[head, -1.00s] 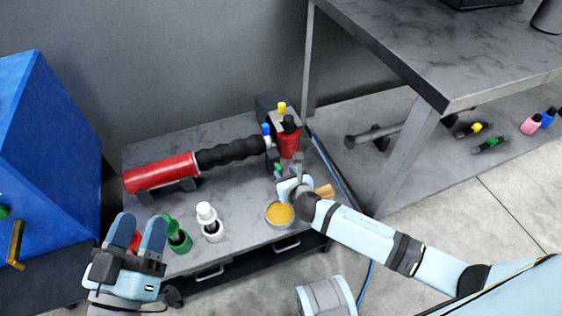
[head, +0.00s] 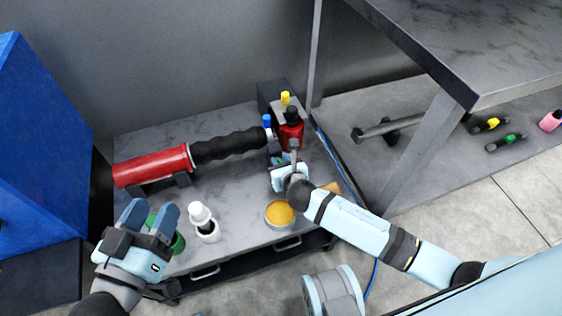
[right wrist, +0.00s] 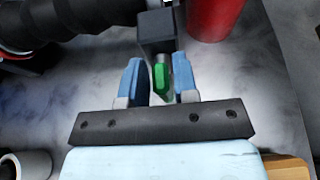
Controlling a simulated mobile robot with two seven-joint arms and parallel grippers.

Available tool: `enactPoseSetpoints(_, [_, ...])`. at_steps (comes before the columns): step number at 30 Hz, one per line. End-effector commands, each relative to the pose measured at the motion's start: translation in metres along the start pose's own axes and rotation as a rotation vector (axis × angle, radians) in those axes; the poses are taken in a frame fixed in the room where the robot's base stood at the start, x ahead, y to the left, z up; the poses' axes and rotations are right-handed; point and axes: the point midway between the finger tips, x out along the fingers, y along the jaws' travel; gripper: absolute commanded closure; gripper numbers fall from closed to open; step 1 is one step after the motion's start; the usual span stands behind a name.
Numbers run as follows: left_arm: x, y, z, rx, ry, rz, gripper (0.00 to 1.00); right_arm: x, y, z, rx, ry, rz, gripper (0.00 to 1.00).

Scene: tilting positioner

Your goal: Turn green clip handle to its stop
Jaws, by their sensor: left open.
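The green clip handle (right wrist: 161,75) shows in the right wrist view, sticking out below a dark block (right wrist: 156,30). My right gripper (right wrist: 160,72) has its two blue fingers on either side of the handle, with a visible gap on both sides. In the head view, my right gripper (head: 285,163) is at the right end of the bench, in front of the red bottle (head: 291,133); the handle is mostly hidden there. My left gripper (head: 151,212) is open and empty over the bench's front left, partly covering a green bottle (head: 179,242).
A red cylinder with a black ribbed sleeve (head: 152,165) lies along the bench (head: 235,185). A white bottle (head: 204,222) and a yellow-filled dish (head: 279,213) stand near the front edge. A tall grey table (head: 450,50) stands at the right.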

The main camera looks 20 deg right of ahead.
Motion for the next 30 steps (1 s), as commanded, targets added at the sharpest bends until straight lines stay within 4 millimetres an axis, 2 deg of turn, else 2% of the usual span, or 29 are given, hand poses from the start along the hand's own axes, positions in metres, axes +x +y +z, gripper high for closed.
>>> enactPoseSetpoints(1, [0.000, 0.000, 0.000, 0.000, 0.000, 0.000, 0.47, 0.000, 0.000, 0.000, 0.000, 0.000, 0.000, 0.84])
enactPoseSetpoints(3, [0.000, 0.000, 0.000, 0.000, 0.000, 0.000, 0.47, 0.000, 0.000, 0.000, 0.000, 0.000, 0.000, 1.00])
enactPoseSetpoints(11, [0.000, 0.001, -0.003, 0.001, 0.005, 0.000, 0.47, 0.000, -0.001, 0.001, 0.010, 0.000, 0.005, 1.00])
enactPoseSetpoints(16, [0.000, 0.002, -0.017, 0.003, 0.041, -0.003, 0.47, -0.001, -0.002, 0.003, 0.061, 0.000, 0.027, 1.00])
enactPoseSetpoints(24, [-0.004, 0.006, -0.041, 0.004, 0.130, -0.012, 0.47, -0.001, -0.008, 0.001, 0.230, 0.001, 0.096, 1.00])
enactPoseSetpoints(30, [-0.005, 0.008, -0.048, 0.007, 0.161, -0.014, 0.47, 0.001, -0.011, -0.001, 0.370, 0.000, 0.153, 1.00])
